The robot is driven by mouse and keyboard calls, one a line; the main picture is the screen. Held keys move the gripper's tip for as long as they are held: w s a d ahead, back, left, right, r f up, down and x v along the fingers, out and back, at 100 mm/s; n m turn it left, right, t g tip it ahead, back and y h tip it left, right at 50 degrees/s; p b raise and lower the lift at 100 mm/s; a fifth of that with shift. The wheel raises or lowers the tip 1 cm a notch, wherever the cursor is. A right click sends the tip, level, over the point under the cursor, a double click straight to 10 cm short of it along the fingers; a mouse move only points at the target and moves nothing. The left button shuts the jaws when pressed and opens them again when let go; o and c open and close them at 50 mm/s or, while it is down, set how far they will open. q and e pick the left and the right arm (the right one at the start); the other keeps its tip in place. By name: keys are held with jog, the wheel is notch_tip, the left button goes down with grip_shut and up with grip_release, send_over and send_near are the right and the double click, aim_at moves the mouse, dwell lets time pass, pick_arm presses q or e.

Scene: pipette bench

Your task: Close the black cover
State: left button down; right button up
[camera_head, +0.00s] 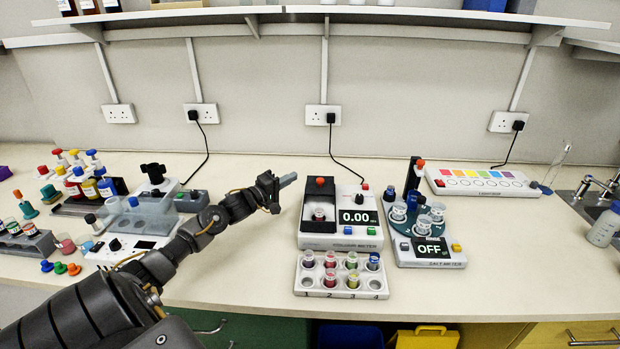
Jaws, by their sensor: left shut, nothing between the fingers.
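The black cover (319,187) with a red knob is on the left part of the white meter (340,242) whose display reads 0.00. It appears raised at the back, and a vial (319,213) shows in the dark well in front of it. My left gripper (288,181) is shut and empty. Its tips point right, just left of the cover and apart from it in the picture. My right gripper is out of view.
A white rack (303,284) with several vials stands in front of the meter. The salt meter (449,262), showing OFF, stands to the right with several cups. Bottles and other devices crowd the left bench. The front right bench (530,285) is clear.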

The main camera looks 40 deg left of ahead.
aim_at(310, 185)
pick_arm(q)
jog(key=w, duration=0.2)
jog(key=w+p, duration=0.1)
jog(key=w, duration=0.1)
jog(key=w+d, duration=0.1)
jog(key=w, duration=0.2)
jog(key=shift+r, duration=0.35)
jog(key=shift+s+d+f+p, duration=0.15)
jog(key=shift+s+d+p, duration=0.15)
jog(key=shift+d+p, duration=0.2)
jog(key=shift+s+d+f+p, duration=0.1)
jog(key=shift+s+d+p, duration=0.15)
jog(key=shift+d+p, duration=0.25)
jog(key=shift+s+d+f, duration=0.15)
jog(key=shift+s+d, duration=0.25)
jog(key=shift+d, duration=0.15)
jog(key=shift+d+f, duration=0.15)
